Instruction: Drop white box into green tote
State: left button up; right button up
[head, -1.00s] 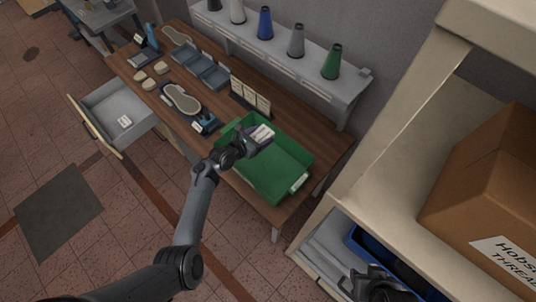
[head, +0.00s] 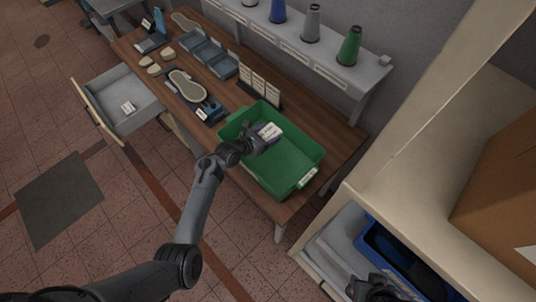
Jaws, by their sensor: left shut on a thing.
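A small white box (head: 268,131) with a printed label is in my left gripper (head: 257,137). The gripper is shut on it and holds it over the left part of the green tote (head: 295,148). The tote stands on the wooden table (head: 341,147); its visible floor looks empty, though my gripper hides part of it. My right gripper (head: 372,290) is at the bottom edge, by the shelf unit; its fingers are too dark and cut off to read.
An open drawer (head: 117,104) with a white card inside juts out at the left. Grey trays (head: 202,51), a shoe-sole shape (head: 187,85) and a card holder (head: 259,85) lie behind the tote. Cones (head: 349,46) line the shelf. A blue bin (head: 379,247) and cardboard box (head: 505,190) are at right.

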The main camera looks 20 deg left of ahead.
pick_arm(q)
jog(key=o, duration=1.2)
jog(key=shift+s+a+r, duration=0.25)
jog(key=shift+s+r, duration=0.05)
jog(key=shift+s, duration=0.2)
jog(key=p+v, duration=0.1)
jog(key=v, duration=0.8)
jog(key=shift+s+a+p, duration=0.15)
jog(key=shift+s+p, duration=0.1)
jog(key=shift+p, duration=0.1)
